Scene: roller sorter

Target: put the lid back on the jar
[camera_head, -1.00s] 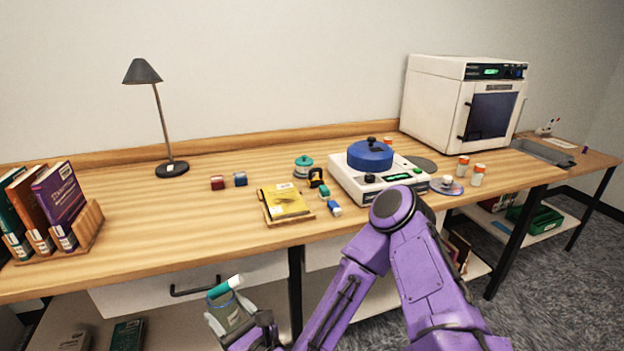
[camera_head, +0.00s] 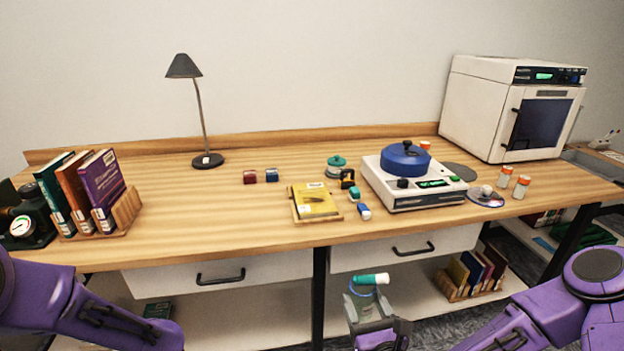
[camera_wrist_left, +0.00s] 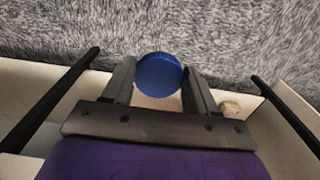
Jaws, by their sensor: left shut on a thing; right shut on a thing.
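My right gripper (camera_head: 368,318) is low in front of the table in the head view, shut on a clear greenish jar (camera_head: 362,302). A teal cylinder with a white end (camera_head: 370,279) shows across the jar's top; I cannot tell whether it sits in the jar or behind it. My left gripper (camera_wrist_left: 158,85) shows in the left wrist view, shut on a round blue disc that looks like the lid (camera_wrist_left: 158,74). My left arm is at the lower left of the head view, its gripper outside that picture. The lid and jar are apart.
The table (camera_head: 250,215) bears a white device with a blue dome (camera_head: 405,160), a yellow book (camera_head: 314,202), a teal-lidded container (camera_head: 336,168), a book rack (camera_head: 128,210) and a lamp (camera_head: 184,68). Drawers (camera_head: 270,275) and a lower shelf (camera_head: 255,325) are below.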

